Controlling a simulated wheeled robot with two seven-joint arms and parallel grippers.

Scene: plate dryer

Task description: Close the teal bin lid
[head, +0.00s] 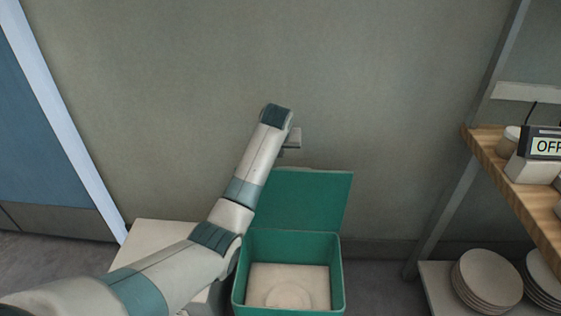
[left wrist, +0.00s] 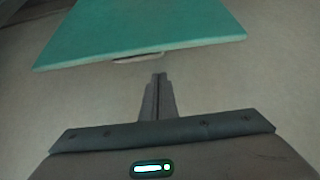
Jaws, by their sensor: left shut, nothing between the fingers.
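The teal bin (head: 338,272) stands on the floor in the lower middle of the head view, with a pale round shape on its inside bottom. Its teal lid (head: 312,208) is hinged up and open, leaning back toward the wall. My left arm reaches over the bin's left side, and my left gripper (head: 291,146) is above the lid's top edge near the wall. In the left wrist view the left gripper (left wrist: 159,80) is shut and empty, pointing toward the lid (left wrist: 145,28) and a small pale handle (left wrist: 138,58) on its edge, with a gap between them. My right gripper is not seen.
A pale box (head: 160,233) stands left of the bin, partly behind my arm. At the right is a wooden shelf (head: 500,170) with an "OFF" display (head: 545,146) and, below, stacked plates (head: 487,280). A grey wall (head: 390,120) is close behind the bin.

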